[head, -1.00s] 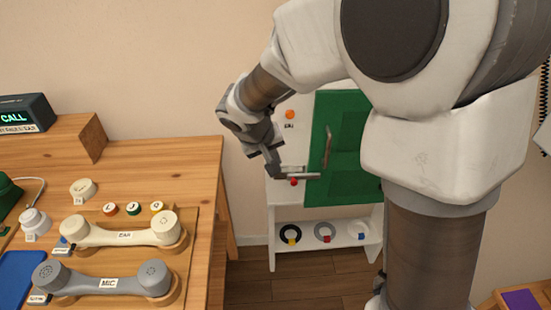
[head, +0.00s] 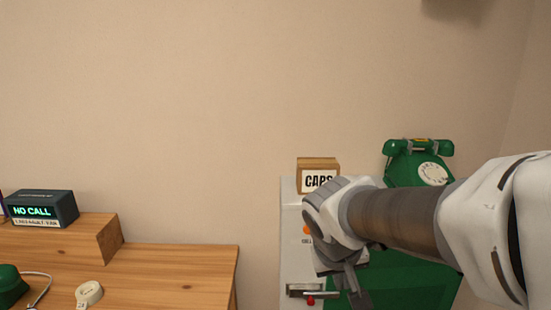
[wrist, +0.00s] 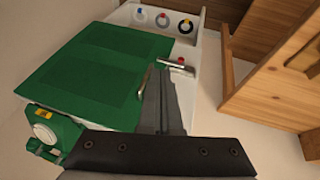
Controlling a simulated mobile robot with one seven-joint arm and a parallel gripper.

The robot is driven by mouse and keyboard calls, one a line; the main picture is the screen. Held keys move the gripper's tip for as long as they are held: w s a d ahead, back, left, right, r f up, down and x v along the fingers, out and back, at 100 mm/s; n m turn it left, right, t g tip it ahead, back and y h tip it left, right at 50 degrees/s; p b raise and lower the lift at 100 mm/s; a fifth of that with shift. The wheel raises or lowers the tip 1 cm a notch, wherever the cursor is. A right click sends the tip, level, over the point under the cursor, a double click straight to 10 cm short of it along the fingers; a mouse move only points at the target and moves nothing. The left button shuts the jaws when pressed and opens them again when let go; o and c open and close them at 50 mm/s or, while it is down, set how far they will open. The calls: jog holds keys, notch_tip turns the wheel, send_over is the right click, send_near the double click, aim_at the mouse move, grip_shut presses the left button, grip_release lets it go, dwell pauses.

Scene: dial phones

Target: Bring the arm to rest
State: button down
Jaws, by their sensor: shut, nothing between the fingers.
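My arm reaches in from the right in the head view, in front of a white cabinet with a green door (head: 410,280). My gripper (head: 358,297) points down in front of the cabinet; in the wrist view its fingers (wrist: 165,78) are together and empty. They appear close to the door's metal handle (wrist: 144,80) and the horizontal metal latch (wrist: 175,66); I cannot tell whether they touch. A red knob (head: 310,300) sits by the latch.
A green dial phone (head: 418,165) and a CAPS box (head: 318,172) stand on the cabinet. A wooden table (head: 180,265) at left carries a NO CALL display (head: 42,209).

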jog(key=s+d+r+t+y+p, duration=0.1)
jog(key=s+r, duration=0.1)
jog(key=s, duration=0.5)
jog(key=s+d+r+y, duration=0.1)
jog(key=s+r+y, duration=0.1)
jog(key=s, duration=0.4)
notch_tip(320, 180, up, 11)
jog(key=p, duration=1.1)
jog(key=shift+r+m, duration=0.15)
jog(key=shift+m, duration=0.15)
